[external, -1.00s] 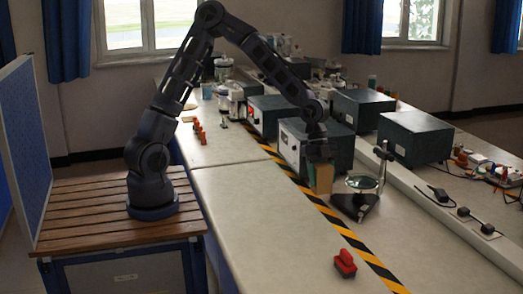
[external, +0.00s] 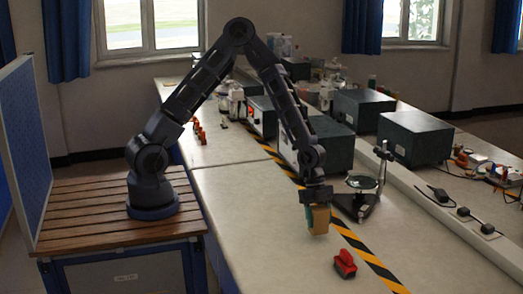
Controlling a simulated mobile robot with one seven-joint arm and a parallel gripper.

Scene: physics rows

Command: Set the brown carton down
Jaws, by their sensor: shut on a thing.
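The brown carton (external: 318,220) is a small tan block with a greenish side. My gripper (external: 317,205) is shut on its upper part and points down. The carton is close to the white bench top (external: 250,215), left of the black and yellow striped tape. I cannot tell whether its bottom touches the bench. The fingertips are partly hidden against the carton.
A red clamp-like object (external: 345,264) lies on the bench in front of the carton. A black stand with a round glass plate (external: 361,182) is just right and behind. Dark green instrument boxes (external: 414,137) stand farther back. The bench to the left is clear.

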